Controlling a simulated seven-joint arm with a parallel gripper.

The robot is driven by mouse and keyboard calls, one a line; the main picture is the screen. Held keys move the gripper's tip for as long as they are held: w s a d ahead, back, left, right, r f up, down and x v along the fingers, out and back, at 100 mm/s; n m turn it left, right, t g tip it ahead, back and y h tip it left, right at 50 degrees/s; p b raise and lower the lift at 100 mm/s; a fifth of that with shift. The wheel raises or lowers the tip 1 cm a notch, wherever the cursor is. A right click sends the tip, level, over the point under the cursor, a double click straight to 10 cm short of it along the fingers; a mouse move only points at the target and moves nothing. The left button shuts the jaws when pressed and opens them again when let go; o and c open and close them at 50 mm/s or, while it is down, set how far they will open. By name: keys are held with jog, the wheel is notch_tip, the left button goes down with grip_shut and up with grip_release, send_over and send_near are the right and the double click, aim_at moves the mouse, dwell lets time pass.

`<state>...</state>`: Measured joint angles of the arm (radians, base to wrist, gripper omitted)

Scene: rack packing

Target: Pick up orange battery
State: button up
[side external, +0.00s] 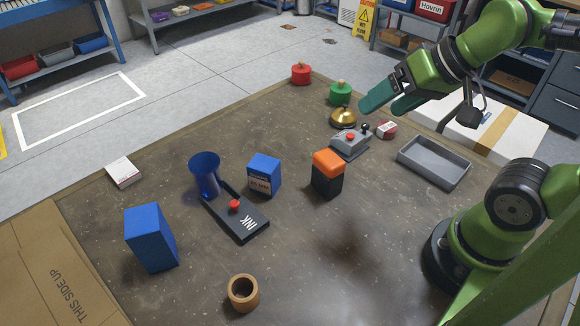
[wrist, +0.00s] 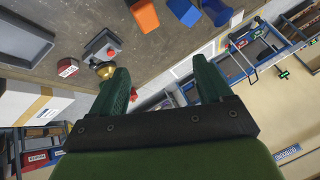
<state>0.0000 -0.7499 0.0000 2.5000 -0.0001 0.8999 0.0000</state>
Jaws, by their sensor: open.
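The orange battery (side external: 328,174), a dark block with an orange top, stands upright on the brown table near its middle. Its orange part also shows at the top edge of the wrist view (wrist: 144,14), with the rest cut off or unclear. My gripper (side external: 382,107) is open and empty, with green fingers. It is raised over the far right part of the table, well apart from the battery. In the wrist view my gripper's (wrist: 163,70) two fingers are spread, with nothing between them.
A blue battery (side external: 264,175) stands just left of the orange one. A grey box with a red button (side external: 350,144), a brass bell (side external: 343,118) and a grey tray (side external: 434,162) lie to the right. A blue cup (side external: 205,175) is farther left.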

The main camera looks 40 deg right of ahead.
jog(key=n+g+h, duration=0.2)
jog(key=g, duration=0.5)
send_over(328, 157)
notch_tip(328, 157, down, 7)
notch_tip(328, 157, down, 11)
jog(key=shift+r, duration=0.2)
notch_tip(328, 157, down, 5)
jog(key=shift+s+f, duration=0.15)
jog(key=c, duration=1.4)
